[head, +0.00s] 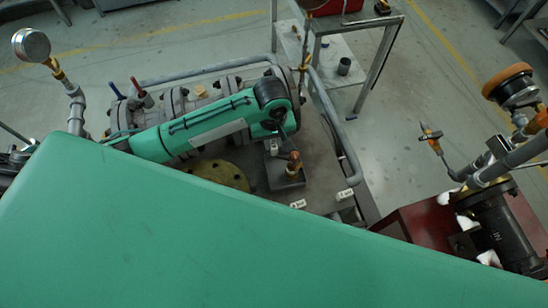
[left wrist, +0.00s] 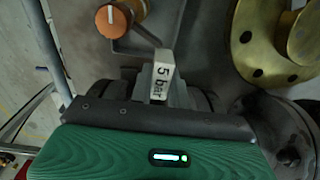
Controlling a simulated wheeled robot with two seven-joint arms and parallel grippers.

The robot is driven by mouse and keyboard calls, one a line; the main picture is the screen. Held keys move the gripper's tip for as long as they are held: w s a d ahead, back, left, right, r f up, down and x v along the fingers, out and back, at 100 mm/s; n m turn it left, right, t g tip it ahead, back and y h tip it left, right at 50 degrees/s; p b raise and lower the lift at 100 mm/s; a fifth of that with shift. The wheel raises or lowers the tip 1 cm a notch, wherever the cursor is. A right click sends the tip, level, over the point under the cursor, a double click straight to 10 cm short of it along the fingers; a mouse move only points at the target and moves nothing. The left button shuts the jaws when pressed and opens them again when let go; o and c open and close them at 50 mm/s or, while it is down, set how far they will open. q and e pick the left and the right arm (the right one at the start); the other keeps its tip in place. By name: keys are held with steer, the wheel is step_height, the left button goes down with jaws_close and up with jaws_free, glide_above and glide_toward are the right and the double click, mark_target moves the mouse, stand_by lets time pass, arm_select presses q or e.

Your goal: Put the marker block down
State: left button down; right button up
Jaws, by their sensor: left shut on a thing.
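My left arm reaches in from the left in the head view, and its gripper (head: 277,131) is over the grey bench by the valve assembly. In the left wrist view, the gripper (left wrist: 163,88) is shut on the marker block (left wrist: 162,68), a small pale block lettered "5 bar". The block stands out past the fingertips near a dark grey plate. I cannot tell whether it touches the surface below. Two small white tags, one on the left (head: 298,204) and one on the right (head: 344,194), lie near the bench edge. My right gripper is not in view.
An orange-capped brass fitting (head: 294,161) stands close beside the gripper; its orange knob (left wrist: 115,18) shows in the left wrist view. A round brass flange (head: 222,174) lies to its left. A grey pipe rail (head: 335,125) edges the bench. A gauge (head: 31,45) stands far left.

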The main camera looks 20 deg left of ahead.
arm_select(q)
glide_above(273, 164)
step_height(273, 164, down, 7)
steer(key=shift+f+p, duration=0.1)
steer(key=shift+p, duration=0.3)
step_height(273, 164, down, 4)
steer(key=shift+r, duration=0.15)
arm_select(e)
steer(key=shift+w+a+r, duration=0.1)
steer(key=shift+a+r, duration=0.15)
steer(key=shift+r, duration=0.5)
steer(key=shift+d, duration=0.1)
arm_select(q)
steer(key=c, duration=1.3)
jaws_free()
steer(key=shift+c, duration=0.2)
